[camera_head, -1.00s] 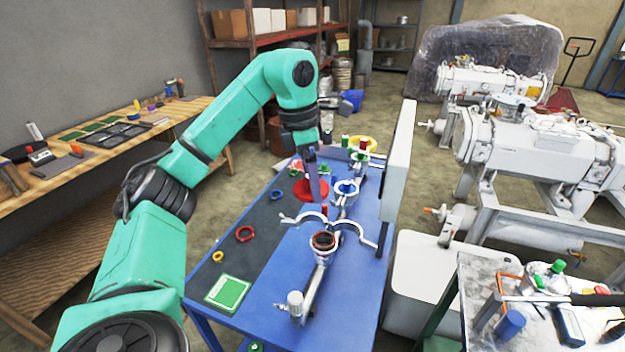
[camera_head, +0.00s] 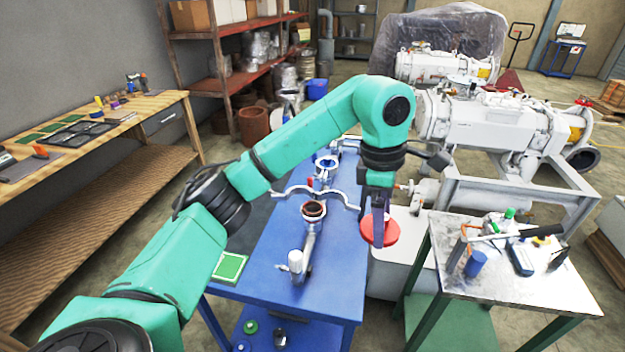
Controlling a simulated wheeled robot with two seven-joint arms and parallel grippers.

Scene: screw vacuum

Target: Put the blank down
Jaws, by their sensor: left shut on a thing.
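The blank looks to be the red disc (camera_head: 391,232), which hangs level under my left gripper (camera_head: 379,210). The gripper points down, and its fingers are shut on the disc. It holds the disc in the air, seen past the right edge of the blue table (camera_head: 335,268) and left of the metal-topped cart (camera_head: 437,225). The fingers hide part of the disc. My right gripper is not in view.
On the blue table stands a metal pipe fitting with a dark open mouth (camera_head: 313,211) and curved clamp arms. A green card (camera_head: 230,267) lies at its front left. The cart holds a blue cup (camera_head: 475,263) and tools; its front middle is bare.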

